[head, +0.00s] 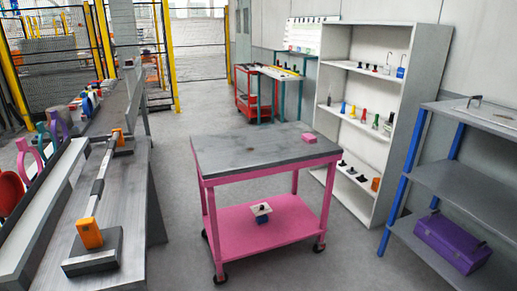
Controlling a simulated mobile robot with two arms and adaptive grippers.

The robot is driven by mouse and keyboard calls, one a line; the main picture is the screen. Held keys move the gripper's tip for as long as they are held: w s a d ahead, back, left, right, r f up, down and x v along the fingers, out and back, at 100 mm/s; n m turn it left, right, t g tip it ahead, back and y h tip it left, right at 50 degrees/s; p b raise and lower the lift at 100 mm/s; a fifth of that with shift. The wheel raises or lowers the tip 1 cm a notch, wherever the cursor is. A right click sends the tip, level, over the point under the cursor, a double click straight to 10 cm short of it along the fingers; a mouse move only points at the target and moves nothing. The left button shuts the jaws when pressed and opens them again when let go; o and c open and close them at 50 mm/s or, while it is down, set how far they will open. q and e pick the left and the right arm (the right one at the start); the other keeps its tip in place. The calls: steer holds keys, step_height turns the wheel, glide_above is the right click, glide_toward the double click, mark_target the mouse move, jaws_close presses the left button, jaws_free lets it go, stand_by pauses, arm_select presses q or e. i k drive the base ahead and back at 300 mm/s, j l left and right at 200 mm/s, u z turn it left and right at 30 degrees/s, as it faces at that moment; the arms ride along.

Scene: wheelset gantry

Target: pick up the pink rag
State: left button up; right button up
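A small pink block-like item (309,138), which looks like the folded pink rag, lies on the grey top of the pink cart (250,152), near its far right corner. Nothing touches or covers it. Neither of my grippers shows in the head view.
A white shelf unit (409,120) stands behind right, a blue-legged rack (456,187) with a purple toolbox (452,241) at right. A grey bench (125,200) runs along the left. Floor around the cart is clear.

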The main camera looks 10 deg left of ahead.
mark_target(309, 138)
steer(key=i+l, duration=0.2)
steer(key=i, duration=0.2)
steer(key=i+l+u, duration=0.15)
steer(key=i, duration=0.25)
